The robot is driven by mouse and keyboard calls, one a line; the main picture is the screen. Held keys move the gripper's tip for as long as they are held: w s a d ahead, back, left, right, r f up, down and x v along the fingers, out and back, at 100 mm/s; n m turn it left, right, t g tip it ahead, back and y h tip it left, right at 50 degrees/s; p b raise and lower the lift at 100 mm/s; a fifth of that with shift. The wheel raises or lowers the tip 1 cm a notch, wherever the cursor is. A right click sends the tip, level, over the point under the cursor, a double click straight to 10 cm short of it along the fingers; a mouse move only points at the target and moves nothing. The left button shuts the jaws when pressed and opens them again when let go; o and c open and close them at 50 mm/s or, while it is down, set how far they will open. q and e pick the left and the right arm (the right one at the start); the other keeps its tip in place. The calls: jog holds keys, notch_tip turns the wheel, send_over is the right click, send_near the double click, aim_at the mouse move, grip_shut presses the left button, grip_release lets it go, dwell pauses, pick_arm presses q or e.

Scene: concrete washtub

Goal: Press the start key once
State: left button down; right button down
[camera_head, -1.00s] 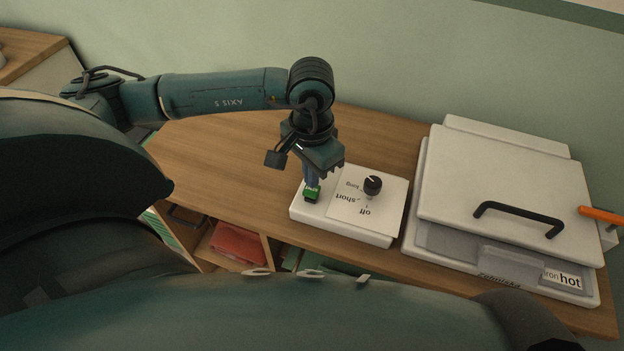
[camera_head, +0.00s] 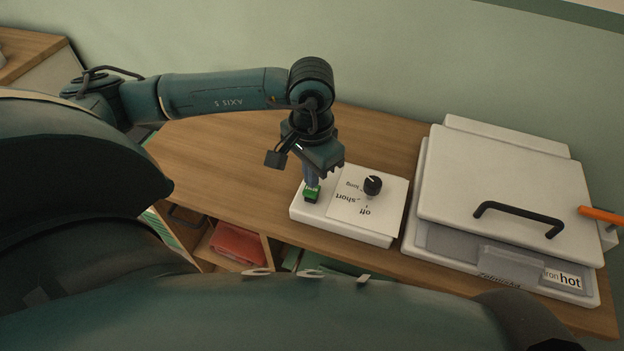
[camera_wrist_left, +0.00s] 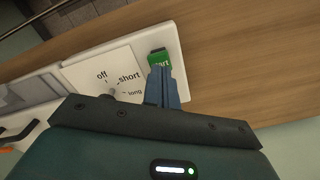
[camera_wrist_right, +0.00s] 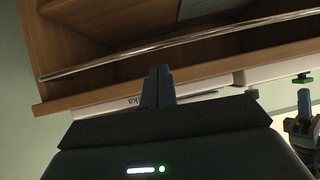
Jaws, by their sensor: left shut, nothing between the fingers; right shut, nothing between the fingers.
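The green start key (camera_head: 311,195) sits at the left end of a white control panel (camera_head: 368,236) on the wooden worktop. It also shows in the left wrist view (camera_wrist_left: 158,58), its label partly covered by my fingers. My left gripper (camera_head: 311,183) points down with its fingers shut and empty, the tips at or just above the key. I cannot tell whether they touch it. My right gripper (camera_wrist_right: 158,72) shows only in its own wrist view, shut and empty, in front of the worktop's edge. There the green key (camera_wrist_right: 303,77) shows at the far right.
A black knob (camera_head: 373,184) stands on the panel beside labels off, short and long. To the right is a white press (camera_head: 505,180) with a black handle (camera_head: 520,215) and a hot label. Open shelves lie under the worktop's front edge. The worktop behind the panel is clear.

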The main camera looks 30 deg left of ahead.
jog(key=shift+f, duration=0.1)
pick_arm(q)
jog(key=shift+f+b, duration=0.4)
jog(key=shift+b, duration=0.05)
jog(key=shift+f+b, duration=0.6)
jog(key=shift+b, duration=0.1)
jog(key=shift+f, duration=0.1)
pick_arm(e)
jog(key=shift+w+a+f+y, duration=0.1)
jog(key=shift+a+f+y, duration=0.2)
jog(key=shift+a, duration=0.1)
pick_arm(q)
jog(key=shift+f+b, duration=0.15)
jog(key=shift+b, duration=0.5)
pick_arm(e)
jog(key=shift+d+f, duration=0.1)
jog(key=shift+f, duration=0.4)
pick_arm(q)
jog(key=shift+r+p, duration=0.6)
jog(key=shift+r, duration=0.65)
pick_arm(e)
jog(key=shift+r, duration=0.55)
